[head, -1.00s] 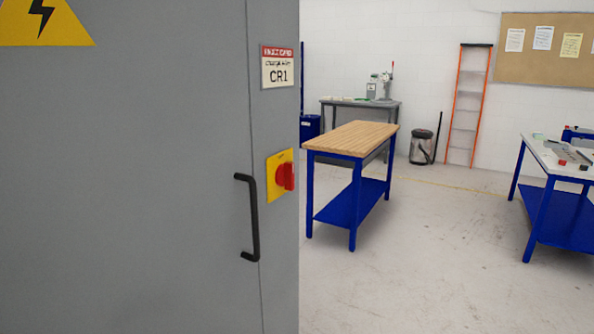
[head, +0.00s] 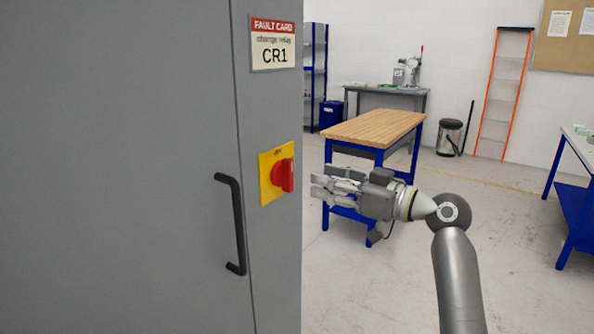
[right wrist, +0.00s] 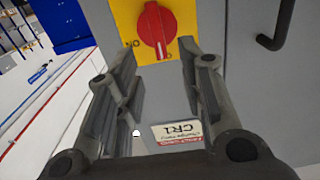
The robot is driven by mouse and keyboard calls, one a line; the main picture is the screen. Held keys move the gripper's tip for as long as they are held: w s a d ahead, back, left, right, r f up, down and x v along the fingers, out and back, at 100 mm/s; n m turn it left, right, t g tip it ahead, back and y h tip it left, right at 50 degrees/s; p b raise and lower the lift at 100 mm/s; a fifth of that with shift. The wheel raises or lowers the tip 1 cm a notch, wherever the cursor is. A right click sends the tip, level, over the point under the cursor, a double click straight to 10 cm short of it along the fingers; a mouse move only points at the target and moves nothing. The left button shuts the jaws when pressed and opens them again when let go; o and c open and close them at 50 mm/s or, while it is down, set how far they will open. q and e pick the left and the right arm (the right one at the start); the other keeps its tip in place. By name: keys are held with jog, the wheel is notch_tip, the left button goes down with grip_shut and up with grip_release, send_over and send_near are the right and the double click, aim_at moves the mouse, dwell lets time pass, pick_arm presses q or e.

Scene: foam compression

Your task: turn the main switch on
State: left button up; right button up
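The main switch is a red rotary knob (head: 283,176) on a yellow plate (head: 266,190), on the grey cabinet's (head: 130,180) narrow strip right of the door handle. The knob also shows in the right wrist view (right wrist: 156,28), near the top, beyond the fingers. Its yellow plate carries "NO" to the left in that view. My right gripper (head: 318,186) is open and empty, to the right of the knob with its fingers toward it, apart from it. In the right wrist view its two fingers (right wrist: 160,75) are spread apart. My left gripper is not in view.
A black door handle (head: 236,222) stands out left of the switch. A fault card marked CR1 (head: 273,43) is above it. A wood-topped blue workbench (head: 375,127) stands behind my right gripper. Open floor (head: 400,290) lies right of the cabinet.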

aim_at(292, 172)
jog(key=p+x, duration=0.1)
jog(key=x, duration=0.6)
jog(key=shift+w+a, duration=0.1)
jog(key=shift+w, duration=0.05)
jog(key=shift+w+a+p, duration=0.25)
jog(key=shift+a+p, duration=0.05)
jog(key=shift+a, duration=0.1)
jog(key=shift+f, duration=0.1)
grip_shut()
